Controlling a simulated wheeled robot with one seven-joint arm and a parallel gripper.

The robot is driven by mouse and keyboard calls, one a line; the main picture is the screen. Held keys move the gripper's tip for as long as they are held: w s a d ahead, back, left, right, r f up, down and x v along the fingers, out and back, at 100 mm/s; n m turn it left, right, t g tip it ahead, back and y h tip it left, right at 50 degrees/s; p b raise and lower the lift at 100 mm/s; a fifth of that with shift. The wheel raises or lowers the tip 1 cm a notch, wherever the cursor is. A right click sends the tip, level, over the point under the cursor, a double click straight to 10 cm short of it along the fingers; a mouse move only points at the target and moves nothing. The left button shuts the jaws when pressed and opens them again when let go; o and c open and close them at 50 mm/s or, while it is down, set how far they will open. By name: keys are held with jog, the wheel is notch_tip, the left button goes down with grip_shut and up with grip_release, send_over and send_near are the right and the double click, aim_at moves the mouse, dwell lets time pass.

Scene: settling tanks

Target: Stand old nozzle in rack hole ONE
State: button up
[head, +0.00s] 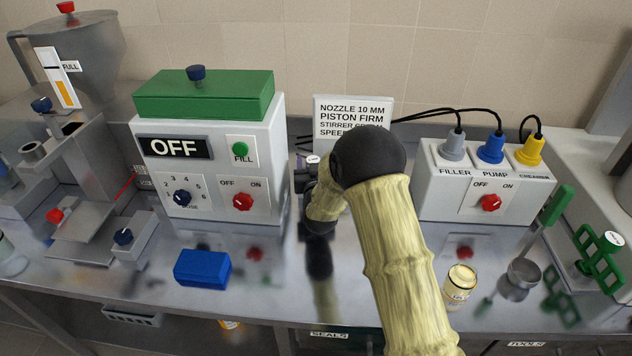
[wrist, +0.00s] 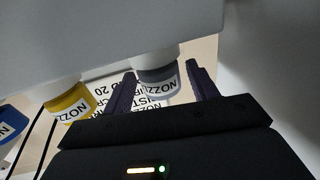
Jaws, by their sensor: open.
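In the wrist view, a grey piece with a white label starting "NOZZ" (wrist: 157,80) is between the fingers of my gripper (wrist: 162,82). The fingers are open, with visible gaps beside it. A yellow piece (wrist: 68,103) and a blue piece (wrist: 10,130) with similar labels are to its left. All three meet a pale block (wrist: 110,35); I cannot tell whether this is the rack or which piece is the old nozzle. In the head view, my gripper (head: 304,180) is beside the OFF machine, mostly hidden by my arm. No hole marked ONE is visible.
The OFF machine (head: 210,165) stands left of my gripper, the plug box (head: 478,185) right. A sign (head: 353,108) is behind. A blue block (head: 202,268), a jar (head: 460,284) and a ladle (head: 522,274) are nearer the front. Bare bench shows between the blue block and my arm.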

jog(key=s+d+b, duration=0.1)
jog(key=s, duration=0.9)
jog(key=shift+d+r, duration=0.15)
dwell(0.4)
